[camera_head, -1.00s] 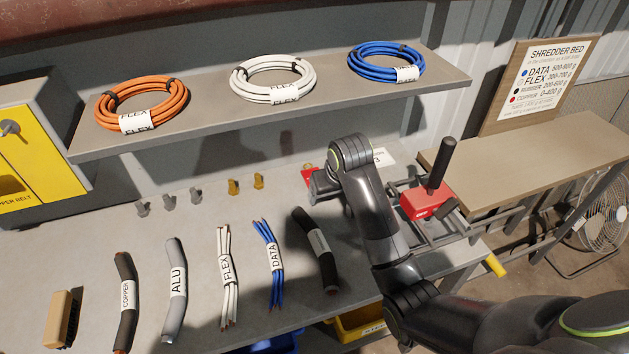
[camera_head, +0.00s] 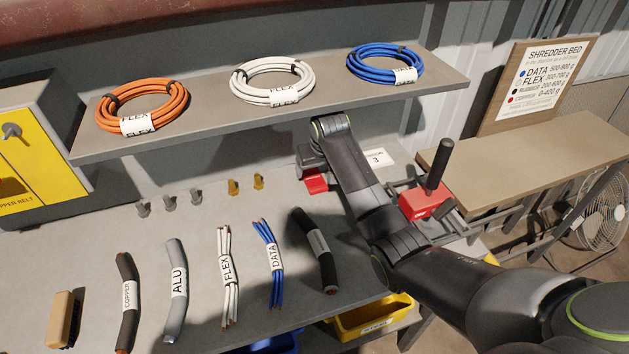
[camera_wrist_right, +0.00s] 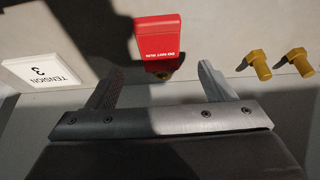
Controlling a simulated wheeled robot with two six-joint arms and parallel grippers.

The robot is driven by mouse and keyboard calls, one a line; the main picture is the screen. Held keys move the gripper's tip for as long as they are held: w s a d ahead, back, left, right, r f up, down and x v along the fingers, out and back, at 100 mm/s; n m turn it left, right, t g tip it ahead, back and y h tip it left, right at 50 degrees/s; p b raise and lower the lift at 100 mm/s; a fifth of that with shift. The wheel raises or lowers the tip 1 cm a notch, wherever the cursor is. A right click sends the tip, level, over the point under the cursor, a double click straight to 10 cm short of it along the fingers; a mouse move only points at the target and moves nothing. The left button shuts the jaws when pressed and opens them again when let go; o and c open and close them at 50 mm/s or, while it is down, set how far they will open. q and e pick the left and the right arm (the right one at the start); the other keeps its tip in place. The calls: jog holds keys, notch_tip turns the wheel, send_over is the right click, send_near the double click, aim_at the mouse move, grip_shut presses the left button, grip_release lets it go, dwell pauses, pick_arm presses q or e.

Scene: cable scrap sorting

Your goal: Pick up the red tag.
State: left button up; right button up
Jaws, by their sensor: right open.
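The red tag (camera_head: 315,181) is at the back of the bench, below the shelf, partly covered by my right gripper in the head view. My right gripper (camera_wrist_right: 158,80) is open and empty. Its two fingers point toward the tag, one on each side of its line, with the tag ahead of the tips. In the head view the right gripper (camera_head: 305,163) is mostly hidden behind its own wrist. My left gripper is not in view.
A white tension card (camera_head: 376,158) is beside the tag. The shelf (camera_head: 215,122) with cable coils overhangs behind. Labelled cable pieces lie in front. A red clamp (camera_head: 425,203) with a black handle stands right.

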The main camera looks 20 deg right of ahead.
aim_at(314, 179)
jog(key=shift+x, duration=2.4)
jog(key=shift+s, duration=0.15)
jog(key=c, duration=1)
